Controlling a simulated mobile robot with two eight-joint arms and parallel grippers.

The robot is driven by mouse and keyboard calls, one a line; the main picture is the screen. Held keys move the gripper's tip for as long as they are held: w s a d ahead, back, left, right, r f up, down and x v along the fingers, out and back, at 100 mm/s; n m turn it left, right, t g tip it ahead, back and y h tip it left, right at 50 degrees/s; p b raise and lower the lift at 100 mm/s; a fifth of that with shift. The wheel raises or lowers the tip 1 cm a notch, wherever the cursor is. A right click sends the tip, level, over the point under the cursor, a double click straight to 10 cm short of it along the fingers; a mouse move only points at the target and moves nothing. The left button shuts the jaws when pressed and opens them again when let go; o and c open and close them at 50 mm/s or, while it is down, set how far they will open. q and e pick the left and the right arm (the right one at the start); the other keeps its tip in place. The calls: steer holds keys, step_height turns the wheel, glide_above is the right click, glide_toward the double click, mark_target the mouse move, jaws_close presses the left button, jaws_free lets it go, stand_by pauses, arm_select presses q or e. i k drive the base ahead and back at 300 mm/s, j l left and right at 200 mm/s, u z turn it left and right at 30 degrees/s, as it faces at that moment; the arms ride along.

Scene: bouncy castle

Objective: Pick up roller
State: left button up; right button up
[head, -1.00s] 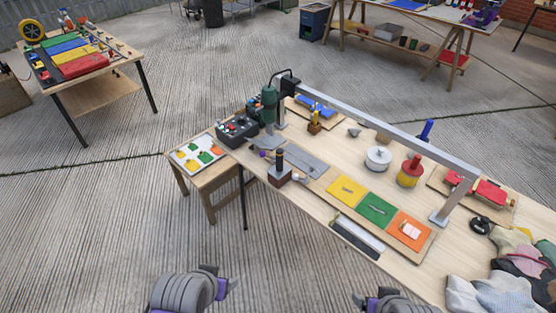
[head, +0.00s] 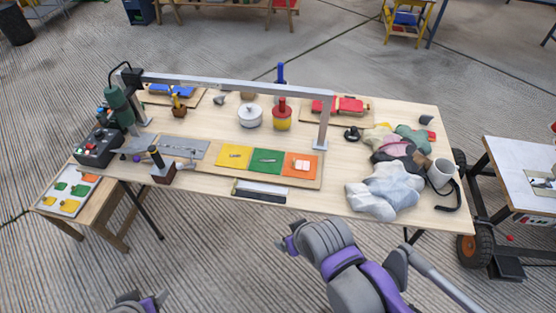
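I cannot identify the roller with certainty at this size. A small grey tool (head: 186,164) lies beside a brown block with a black handle (head: 162,168) at the table's front left, and a small black round item (head: 352,133) sits right of the metal frame. My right gripper (head: 289,236) is in front of the table's front edge, apart from everything, its fingertips seeming spread and empty. My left gripper (head: 143,297) is low at the bottom edge, mostly cut off, its tips seeming apart. Neither holds anything I can see.
The wooden table (head: 225,187) is crowded. A metal frame (head: 240,84) spans it. A yellow, green and orange panel (head: 268,160) lies at the front. Crumpled cloths (head: 385,190) and a white mug (head: 441,174) are at right. A side table (head: 100,215) stands left, a wheeled cart (head: 500,195) right.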

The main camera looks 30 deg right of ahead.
mark_target(162, 166)
steer(key=i+j+z, duration=0.2)
steer(key=z, duration=0.15)
steer(key=i+j+z, duration=0.55)
steer(key=z, duration=0.15)
